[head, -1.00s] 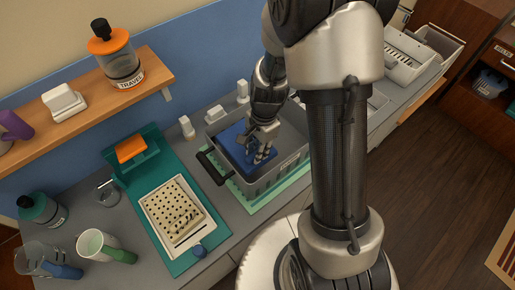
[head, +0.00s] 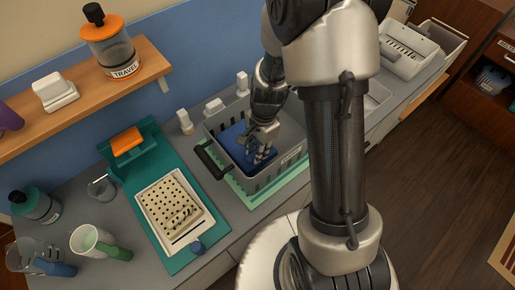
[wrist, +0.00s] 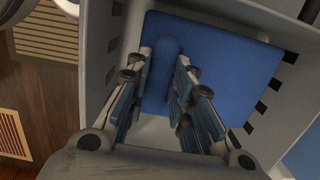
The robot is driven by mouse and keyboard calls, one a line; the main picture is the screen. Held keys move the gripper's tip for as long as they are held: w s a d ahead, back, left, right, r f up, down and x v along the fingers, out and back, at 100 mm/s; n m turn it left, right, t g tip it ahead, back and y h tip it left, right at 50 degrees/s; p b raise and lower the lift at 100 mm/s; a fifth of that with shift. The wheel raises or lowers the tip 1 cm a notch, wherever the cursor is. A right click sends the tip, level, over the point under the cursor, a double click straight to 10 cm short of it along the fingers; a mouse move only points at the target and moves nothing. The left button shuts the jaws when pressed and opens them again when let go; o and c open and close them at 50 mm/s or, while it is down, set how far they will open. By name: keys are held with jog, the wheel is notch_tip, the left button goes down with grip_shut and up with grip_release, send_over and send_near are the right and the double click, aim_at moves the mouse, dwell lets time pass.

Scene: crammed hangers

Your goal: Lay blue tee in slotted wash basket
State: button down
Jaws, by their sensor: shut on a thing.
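The blue tee (head: 236,138) is a flat folded bundle inside the grey slotted wash basket (head: 268,178). My gripper (head: 260,154) reaches down into the basket from above. In the wrist view the tee (wrist: 228,62) spreads between the basket walls, with a raised fold running between my fingers. My gripper (wrist: 163,78) is shut on that fold. The basket wall (wrist: 97,65) stands close to the left finger. The fingers hide part of the tee, and I cannot tell whether all of it rests on the basket floor.
Small white bottles stand behind. A wooden shelf (head: 75,98) hangs above the counter.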

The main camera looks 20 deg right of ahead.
jog(key=shift+f+b, duration=2.15)
jog(key=shift+f, duration=0.75)
jog(key=c, duration=1.3)
grip_release()
jog(key=shift+r, duration=0.1)
jog(key=r, duration=0.4)
jog(key=d+r, duration=0.1)
jog(key=r, duration=0.7)
jog(key=shift+w+d, duration=0.2)
notch_tip(320, 180, up, 7)
jog(key=p, duration=0.6)
